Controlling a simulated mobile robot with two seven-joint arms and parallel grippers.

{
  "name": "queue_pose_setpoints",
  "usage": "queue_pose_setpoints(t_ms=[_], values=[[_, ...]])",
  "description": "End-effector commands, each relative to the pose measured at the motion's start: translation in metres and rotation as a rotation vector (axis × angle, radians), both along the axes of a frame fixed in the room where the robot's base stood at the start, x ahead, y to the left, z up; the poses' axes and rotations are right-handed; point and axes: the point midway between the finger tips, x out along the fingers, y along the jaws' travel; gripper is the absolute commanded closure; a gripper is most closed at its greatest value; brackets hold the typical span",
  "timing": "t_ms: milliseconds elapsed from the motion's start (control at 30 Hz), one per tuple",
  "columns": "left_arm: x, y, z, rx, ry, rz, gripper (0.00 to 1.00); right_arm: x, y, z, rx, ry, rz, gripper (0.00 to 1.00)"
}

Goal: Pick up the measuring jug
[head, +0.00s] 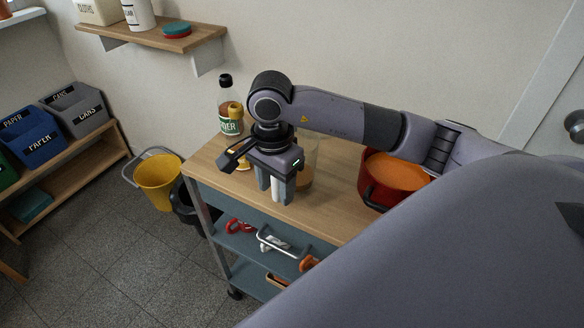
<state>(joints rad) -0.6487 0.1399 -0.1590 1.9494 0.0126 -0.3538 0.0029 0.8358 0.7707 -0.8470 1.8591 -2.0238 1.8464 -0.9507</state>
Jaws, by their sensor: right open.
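A clear vessel with brownish contents, which looks like the measuring jug (308,165), stands on the wooden top of the trolley (326,212). It is partly hidden behind my right gripper, and its handle cannot be made out. My right gripper (276,197) points down over the trolley top, just left of and in front of the jug. Its fingers are apart and nothing is seen held between them. Whether a finger touches the jug cannot be told. My left gripper is not in view.
A red pot (374,190) with orange contents stands right of the jug. The trolley's front left top is clear. A yellow bucket (158,183) stands on the floor.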

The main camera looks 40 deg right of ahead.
Motion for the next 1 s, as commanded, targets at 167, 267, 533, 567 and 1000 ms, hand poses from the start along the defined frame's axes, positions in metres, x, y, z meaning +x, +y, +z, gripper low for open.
queue_pose_setpoints(t_ms=[167,267,533,567,1000], values=[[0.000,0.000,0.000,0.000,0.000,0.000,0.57,0.000,0.000,0.000,0.000,0.000,0.000,0.80],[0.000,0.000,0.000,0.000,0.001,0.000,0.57,0.000,0.000,0.000,0.000,0.000,0.000,1.00],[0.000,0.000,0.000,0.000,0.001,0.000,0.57,0.000,0.000,0.001,0.000,-0.001,-0.001,1.00],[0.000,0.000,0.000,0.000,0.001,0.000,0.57,0.000,0.000,0.002,0.000,-0.002,-0.001,1.00],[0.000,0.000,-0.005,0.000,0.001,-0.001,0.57,0.002,0.000,0.066,0.000,-0.011,0.000,1.00]])
